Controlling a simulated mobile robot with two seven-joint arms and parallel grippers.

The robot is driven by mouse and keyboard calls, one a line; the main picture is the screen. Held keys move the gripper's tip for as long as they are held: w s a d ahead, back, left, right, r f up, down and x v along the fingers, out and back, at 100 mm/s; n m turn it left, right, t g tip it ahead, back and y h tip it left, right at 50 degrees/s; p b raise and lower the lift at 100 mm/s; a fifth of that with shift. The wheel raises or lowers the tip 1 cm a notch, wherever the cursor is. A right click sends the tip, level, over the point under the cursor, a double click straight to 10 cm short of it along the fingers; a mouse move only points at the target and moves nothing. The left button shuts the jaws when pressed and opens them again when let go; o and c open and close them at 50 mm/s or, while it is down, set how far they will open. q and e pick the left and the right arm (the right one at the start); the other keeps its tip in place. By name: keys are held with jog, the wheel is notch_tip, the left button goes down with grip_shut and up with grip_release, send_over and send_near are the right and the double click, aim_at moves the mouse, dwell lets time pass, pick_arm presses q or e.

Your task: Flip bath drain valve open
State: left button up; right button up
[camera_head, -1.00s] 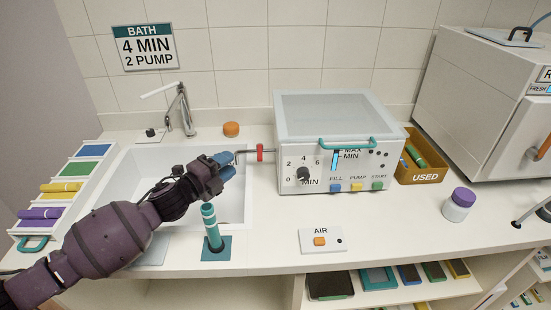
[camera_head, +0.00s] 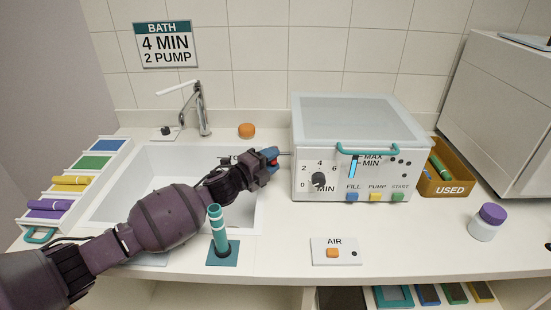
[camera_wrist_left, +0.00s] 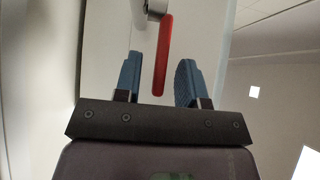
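The bath (camera_head: 358,165) is a white box with a clear lid, a dial and several buttons. Its drain valve has a red lever (camera_head: 273,161) on a thin grey pipe (camera_head: 286,153) at the bath's left side, above the sink's right edge. My left gripper (camera_head: 270,155) is at the lever and partly covers it in the head view. In the left wrist view, the red lever (camera_wrist_left: 162,58) lies between the two blue fingers (camera_wrist_left: 158,80) of the open gripper, with a gap on both sides. My right gripper is not in view.
The sink (camera_head: 165,165) lies below my left arm. A teal upright tube (camera_head: 217,230) stands near the counter's front. An AIR button panel (camera_head: 336,251), a purple-lidded jar (camera_head: 487,222) and a USED bin (camera_head: 448,187) stand to the right.

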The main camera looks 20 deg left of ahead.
pick_arm(q)
jog(key=shift+x, duration=0.85)
grip_shut()
